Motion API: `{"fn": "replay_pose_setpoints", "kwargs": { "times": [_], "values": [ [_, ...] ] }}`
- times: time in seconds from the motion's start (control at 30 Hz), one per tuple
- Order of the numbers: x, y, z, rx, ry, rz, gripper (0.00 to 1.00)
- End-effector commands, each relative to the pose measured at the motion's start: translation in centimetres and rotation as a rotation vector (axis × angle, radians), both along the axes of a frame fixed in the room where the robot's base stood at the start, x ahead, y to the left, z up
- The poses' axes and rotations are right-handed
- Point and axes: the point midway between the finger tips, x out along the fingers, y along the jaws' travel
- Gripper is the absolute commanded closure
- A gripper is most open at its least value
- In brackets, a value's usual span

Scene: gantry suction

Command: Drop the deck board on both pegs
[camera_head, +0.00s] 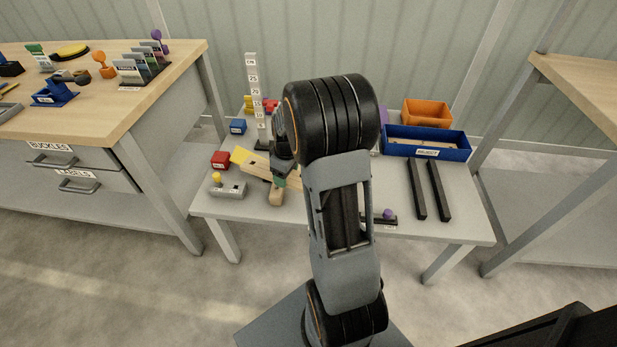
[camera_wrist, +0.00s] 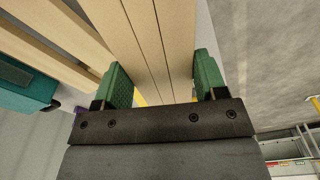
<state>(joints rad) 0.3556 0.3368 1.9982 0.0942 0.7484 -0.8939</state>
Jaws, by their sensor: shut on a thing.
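My gripper (camera_wrist: 163,82) is shut on the deck board (camera_wrist: 150,35), a pale wooden board with long grooves, in the wrist view. One green finger lies on each side of it. In the head view my arm covers most of the gripper and board. Pale wood (camera_head: 258,171) shows left of the arm above the grey table, but I cannot tell whether it is the held board or planks below it. In the wrist view several pale slats (camera_wrist: 50,35) lie at the left, apart from the held board. I cannot make out the two pegs.
A wooden workbench (camera_head: 100,110) stands left.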

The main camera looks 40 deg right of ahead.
Motion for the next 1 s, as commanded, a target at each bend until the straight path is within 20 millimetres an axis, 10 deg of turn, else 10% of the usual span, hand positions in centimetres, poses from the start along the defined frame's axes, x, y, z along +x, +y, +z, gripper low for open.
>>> {"fn": "replay_pose_setpoints", "kwargs": {
  "times": [0.33, 1.0],
  "values": [
    [-2.6, -6.9, -0.7, 0.018, -0.021, 0.288, 0.63],
    [-3.1, -7.8, -0.5, 0.021, -0.027, 0.336, 0.63]
  ]
}}
